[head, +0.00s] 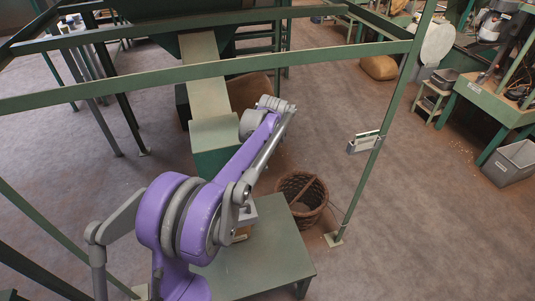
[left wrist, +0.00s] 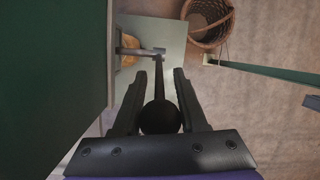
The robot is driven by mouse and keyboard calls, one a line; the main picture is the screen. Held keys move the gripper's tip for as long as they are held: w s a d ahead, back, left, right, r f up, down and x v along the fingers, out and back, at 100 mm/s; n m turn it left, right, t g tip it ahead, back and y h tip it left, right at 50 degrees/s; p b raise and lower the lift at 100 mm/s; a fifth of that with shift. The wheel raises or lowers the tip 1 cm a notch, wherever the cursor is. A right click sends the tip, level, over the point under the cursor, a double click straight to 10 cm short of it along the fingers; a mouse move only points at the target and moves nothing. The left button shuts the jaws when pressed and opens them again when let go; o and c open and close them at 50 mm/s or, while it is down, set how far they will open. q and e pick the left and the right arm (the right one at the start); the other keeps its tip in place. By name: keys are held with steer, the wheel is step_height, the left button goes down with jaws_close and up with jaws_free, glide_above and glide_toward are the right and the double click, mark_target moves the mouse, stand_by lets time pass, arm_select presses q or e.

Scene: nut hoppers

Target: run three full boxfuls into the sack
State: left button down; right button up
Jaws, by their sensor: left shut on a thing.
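My left gripper (left wrist: 160,76) is shut on a round black knob (left wrist: 160,117) at the end of a dark lever, in the left wrist view. The lever runs from the knob to a metal rod beside a green wall (left wrist: 55,75). In the head view my purple left arm reaches up to the green box (head: 215,160) under the sloping chute (head: 206,75); its fingers are hidden there. A brown, sack-like bulk (head: 251,90) shows behind the chute. A tan-orange patch (left wrist: 129,46) lies below the rod, partly hidden. The box's inside is hidden. My right gripper is out of view.
A low green platform (head: 265,255) stands below the arm. A wicker basket (head: 312,214) is beside it, also in the left wrist view (left wrist: 208,22). Green frame posts and rails (head: 372,165) surround the area.

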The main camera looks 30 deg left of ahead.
arm_select(q)
steer(key=shift+w+a, duration=0.1)
stand_by(0.3)
steer(key=shift+c, duration=2.3)
jaws_free()
steer(key=shift+r, duration=0.1)
steer(key=v, duration=1)
steer(key=shift+r, duration=0.3)
